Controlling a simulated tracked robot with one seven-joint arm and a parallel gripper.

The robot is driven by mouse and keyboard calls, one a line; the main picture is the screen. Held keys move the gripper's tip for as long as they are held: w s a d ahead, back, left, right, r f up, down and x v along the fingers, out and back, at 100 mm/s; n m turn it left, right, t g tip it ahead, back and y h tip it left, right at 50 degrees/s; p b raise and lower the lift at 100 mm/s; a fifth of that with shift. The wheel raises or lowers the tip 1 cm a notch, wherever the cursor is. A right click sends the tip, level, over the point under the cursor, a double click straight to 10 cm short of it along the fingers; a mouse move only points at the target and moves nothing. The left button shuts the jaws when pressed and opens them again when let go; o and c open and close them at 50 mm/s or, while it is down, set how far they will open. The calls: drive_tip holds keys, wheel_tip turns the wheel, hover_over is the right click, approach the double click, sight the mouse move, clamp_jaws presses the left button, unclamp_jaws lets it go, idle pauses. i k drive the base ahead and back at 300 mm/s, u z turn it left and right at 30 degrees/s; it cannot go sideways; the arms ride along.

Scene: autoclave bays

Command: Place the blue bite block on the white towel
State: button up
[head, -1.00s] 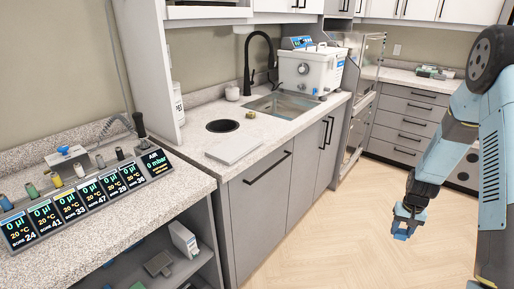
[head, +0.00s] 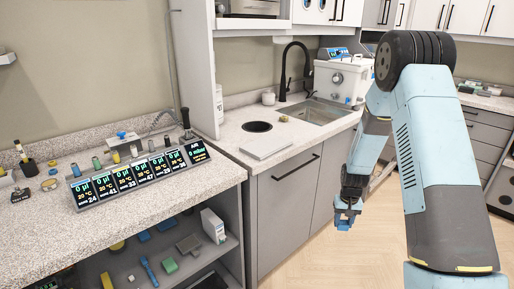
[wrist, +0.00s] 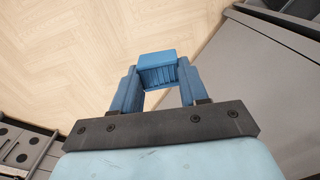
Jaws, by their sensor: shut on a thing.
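The blue bite block (wrist: 158,68) is held between the fingertips of my gripper (wrist: 157,87) in the wrist view, with bare floor beneath it. In the head view, my gripper (head: 347,214) hangs low in front of the grey cabinets, right of the counter. The block is too small to tell apart from the blue fingers there. A flat, pale, folded piece that looks like the white towel (head: 267,147) lies on the counter near its front edge, left of and beyond my gripper and well apart from it.
A black round opening (head: 257,126), a small yellowish item (head: 283,118) and a sink (head: 318,111) are behind the pale piece. A row of displays (head: 135,180) stands on the left counter, above an open shelf (head: 180,255) with loose items. Wood floor (head: 320,260) is clear.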

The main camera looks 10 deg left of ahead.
sight(267, 143)
drive_tip(key=u, duration=0.1)
drive_tip(key=i, duration=1)
drive_tip(key=z, duration=0.05)
